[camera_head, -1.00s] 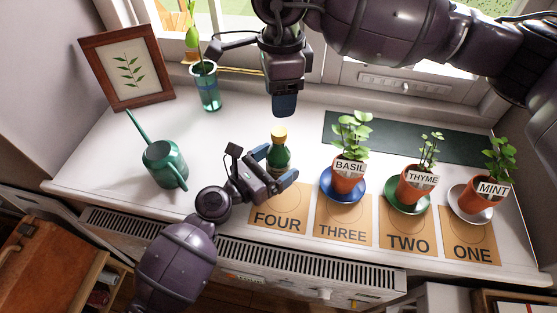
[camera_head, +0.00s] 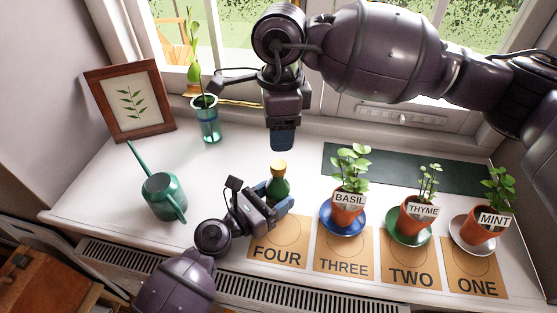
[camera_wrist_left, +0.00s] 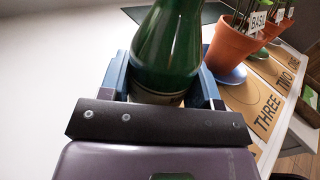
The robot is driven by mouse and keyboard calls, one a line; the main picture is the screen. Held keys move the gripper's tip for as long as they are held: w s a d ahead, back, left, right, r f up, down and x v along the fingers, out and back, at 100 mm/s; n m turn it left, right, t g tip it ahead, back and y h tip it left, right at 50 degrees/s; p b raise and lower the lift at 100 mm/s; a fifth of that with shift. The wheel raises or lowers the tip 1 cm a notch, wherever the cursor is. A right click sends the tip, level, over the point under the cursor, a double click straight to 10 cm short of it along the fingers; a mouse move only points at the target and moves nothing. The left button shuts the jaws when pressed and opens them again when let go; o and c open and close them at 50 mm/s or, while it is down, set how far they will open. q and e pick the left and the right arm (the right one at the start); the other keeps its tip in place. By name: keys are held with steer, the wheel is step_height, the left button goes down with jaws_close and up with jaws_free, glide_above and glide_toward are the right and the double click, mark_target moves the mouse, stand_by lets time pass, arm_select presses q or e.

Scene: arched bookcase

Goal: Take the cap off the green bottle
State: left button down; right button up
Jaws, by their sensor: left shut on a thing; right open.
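The green bottle (camera_head: 279,190) stands upright on the white sill, with a yellow-orange cap (camera_head: 279,167) on its top. My left gripper (camera_head: 272,198) is shut on the bottle's body. In the left wrist view the bottle (camera_wrist_left: 168,45) stands between the two blue fingers (camera_wrist_left: 160,85), and its top is out of the picture. My right gripper (camera_head: 283,140) points down above and just behind the cap, apart from it. Its fingers line up in this view, so the gap between them is hard to see.
A green watering can (camera_head: 163,195) stands to the left. A glass vase (camera_head: 208,120) and a framed picture (camera_head: 130,100) are behind. Pots of basil (camera_head: 347,210), thyme (camera_head: 415,214) and mint (camera_head: 483,225) stand on saucers to the right, behind numbered cards (camera_head: 343,255).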

mark_target(278, 164)
steer(key=m, duration=0.3)
steer(key=shift+m, duration=0.4)
steer(key=m, duration=2.6)
steer(key=shift+m, duration=0.3)
steer(key=shift+s+f, duration=0.15)
steer(key=shift+f, duration=1.85)
steer(key=shift+s+f, duration=0.15)
steer(key=shift+f, duration=1.85)
steer(key=shift+c, duration=0.5)
